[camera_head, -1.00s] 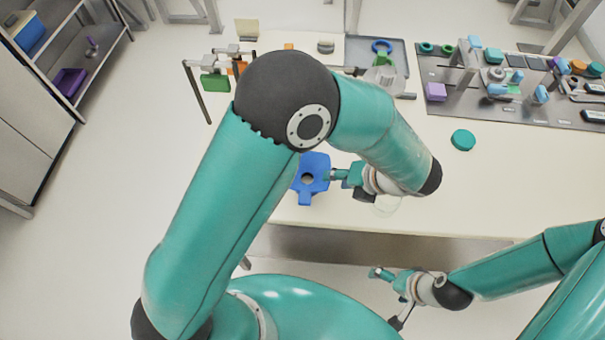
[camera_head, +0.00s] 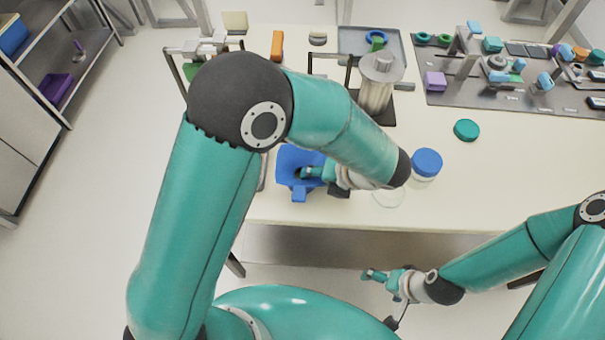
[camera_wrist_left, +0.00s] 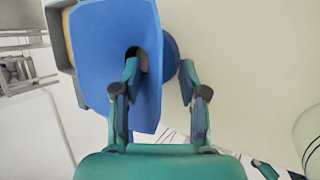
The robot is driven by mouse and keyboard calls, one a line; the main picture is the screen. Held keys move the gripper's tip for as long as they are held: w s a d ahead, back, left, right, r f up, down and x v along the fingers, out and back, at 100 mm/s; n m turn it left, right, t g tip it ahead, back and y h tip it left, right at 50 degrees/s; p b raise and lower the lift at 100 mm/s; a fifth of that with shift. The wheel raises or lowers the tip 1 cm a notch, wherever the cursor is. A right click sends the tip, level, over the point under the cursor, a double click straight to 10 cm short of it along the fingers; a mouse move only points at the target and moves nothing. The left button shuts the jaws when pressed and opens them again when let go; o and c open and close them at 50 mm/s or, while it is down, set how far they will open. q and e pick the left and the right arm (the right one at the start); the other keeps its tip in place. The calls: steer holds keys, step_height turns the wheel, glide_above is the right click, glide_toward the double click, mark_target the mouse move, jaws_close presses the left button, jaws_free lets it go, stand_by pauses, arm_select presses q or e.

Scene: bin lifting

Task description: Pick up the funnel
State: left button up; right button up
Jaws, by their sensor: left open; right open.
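The blue funnel (camera_head: 298,158) is on the near left part of the table, partly hidden by my left arm. In the left wrist view the funnel (camera_wrist_left: 92,50) fills the upper left, with a dark round opening. My left gripper (camera_head: 306,173) is open at the funnel. In the left wrist view one finger of this gripper (camera_wrist_left: 158,70) reaches into or over the opening and the other is beyond the funnel's right side. I cannot tell whether they touch it. My right gripper (camera_head: 370,274) is empty and open, low in front of the table.
A clear glass dish (camera_head: 388,198) and a blue-lidded jar (camera_head: 426,163) stand right of the left gripper. A metal cylinder (camera_head: 378,85) stands behind the arm. A teal disc (camera_head: 466,130) lies farther right. A grey mat (camera_head: 440,92) with many parts covers the back right.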

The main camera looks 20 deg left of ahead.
arm_select(q)
steer(key=shift+s+r, duration=0.1)
jaws_close()
steer(key=shift+r, duration=0.1)
